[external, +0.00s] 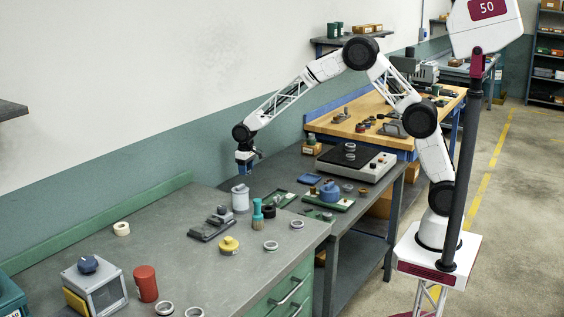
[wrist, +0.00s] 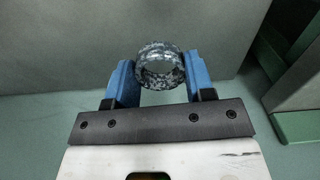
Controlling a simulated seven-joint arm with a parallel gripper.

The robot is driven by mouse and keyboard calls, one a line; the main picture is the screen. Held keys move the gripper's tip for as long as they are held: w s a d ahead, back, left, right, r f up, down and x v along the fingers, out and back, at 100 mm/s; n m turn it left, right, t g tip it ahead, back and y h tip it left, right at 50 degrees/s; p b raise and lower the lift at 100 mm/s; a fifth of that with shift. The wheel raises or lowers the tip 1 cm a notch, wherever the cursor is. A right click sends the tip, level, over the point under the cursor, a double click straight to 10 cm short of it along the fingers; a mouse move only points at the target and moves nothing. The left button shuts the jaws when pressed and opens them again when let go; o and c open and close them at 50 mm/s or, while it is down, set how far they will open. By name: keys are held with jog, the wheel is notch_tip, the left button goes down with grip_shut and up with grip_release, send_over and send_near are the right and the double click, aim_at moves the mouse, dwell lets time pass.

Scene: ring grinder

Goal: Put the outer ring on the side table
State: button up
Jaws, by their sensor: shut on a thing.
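My gripper (wrist: 160,82) is shut on a speckled, shiny metal ring (wrist: 160,66), held between its two blue fingers in the wrist view. I take this ring as the outer ring. In the external view my gripper (external: 245,160) hangs in the air above the back right part of the grey workbench, over a pale canister (external: 240,198). The ring is too small to make out there. A lower dark grey table (external: 345,232) stands right of the workbench; I cannot tell for certain that it is the side table.
The grey workbench (external: 200,270) carries a yellow part (external: 229,245), a teal brush (external: 257,214), a red can (external: 146,284) and several loose rings. The dark table holds a flat machine (external: 356,163), a blue pot (external: 329,191) and green trays. A wall runs behind.

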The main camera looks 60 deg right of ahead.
aim_at(345, 160)
jog(key=d+f+m, duration=0.1)
jog(key=d+f, duration=0.1)
jog(key=d, duration=0.4)
jog(key=w+d+f+m, duration=0.1)
jog(key=d+f+m, duration=0.1)
jog(key=d, duration=0.5)
jog(key=w+d+f+m, duration=0.1)
jog(key=d+f, duration=0.1)
jog(key=d, duration=0.5)
jog(key=shift+w+f, duration=0.2)
jog(key=shift+f, duration=0.15)
jog(key=shift+d, duration=0.1)
